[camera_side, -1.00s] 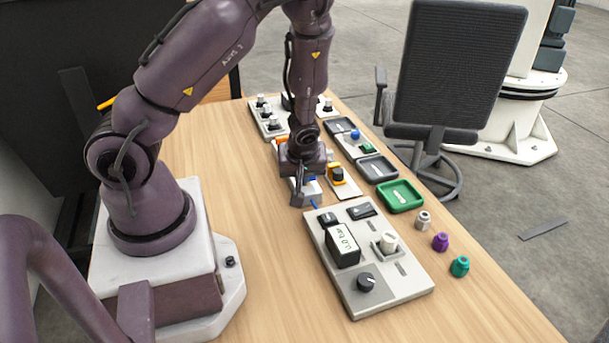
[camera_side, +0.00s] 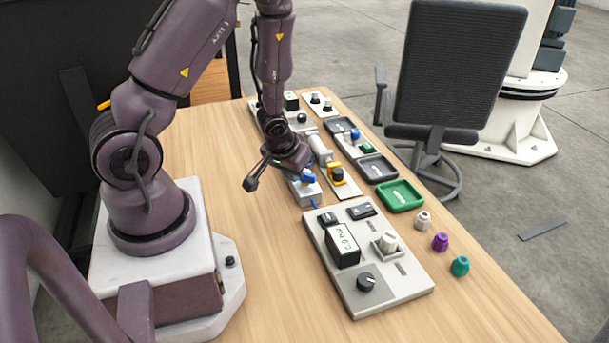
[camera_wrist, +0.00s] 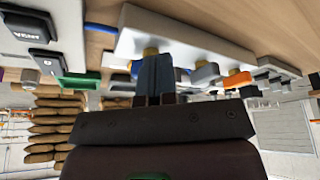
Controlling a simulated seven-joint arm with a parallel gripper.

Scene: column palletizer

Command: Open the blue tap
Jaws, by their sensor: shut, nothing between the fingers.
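The blue tap (camera_side: 308,181) shows its blue handle on a small light-grey block, just below and right of my gripper's body in the side view. My gripper is tilted over the tap, and its fingertips are hard to make out there. In the wrist view my gripper (camera_wrist: 155,88) is shut, its fingers close together. A blue-grey shape stands at the finger ends; I cannot tell whether it is finger pads or the tap, nor whether they touch.
A control panel (camera_side: 405,292) with a display and knobs lies in front. Green (camera_side: 413,205) and dark trays sit beyond. Loose purple (camera_side: 440,241), teal and grey caps line the right.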

